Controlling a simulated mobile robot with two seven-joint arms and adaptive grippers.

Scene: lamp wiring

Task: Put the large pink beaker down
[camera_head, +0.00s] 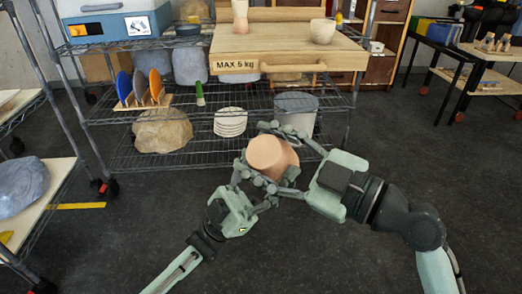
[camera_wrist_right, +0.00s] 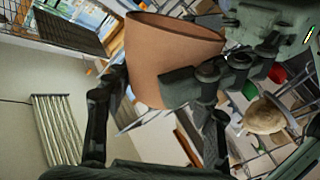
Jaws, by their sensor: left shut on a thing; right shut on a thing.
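The large pink beaker (camera_head: 268,153) is held in the air in front of the wire shelf, tilted, with both of my grippers at it. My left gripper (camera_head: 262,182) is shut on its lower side. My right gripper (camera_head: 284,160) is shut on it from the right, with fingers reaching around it. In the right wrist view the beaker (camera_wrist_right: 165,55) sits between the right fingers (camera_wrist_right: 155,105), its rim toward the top. Fingers of both hands overlap there, so the exact contact points are partly hidden.
Lower racks hold stacked plates (camera_head: 230,122), a grey bin (camera_head: 297,112) and a plate rack (camera_head: 143,103). The floor around my arms is clear.

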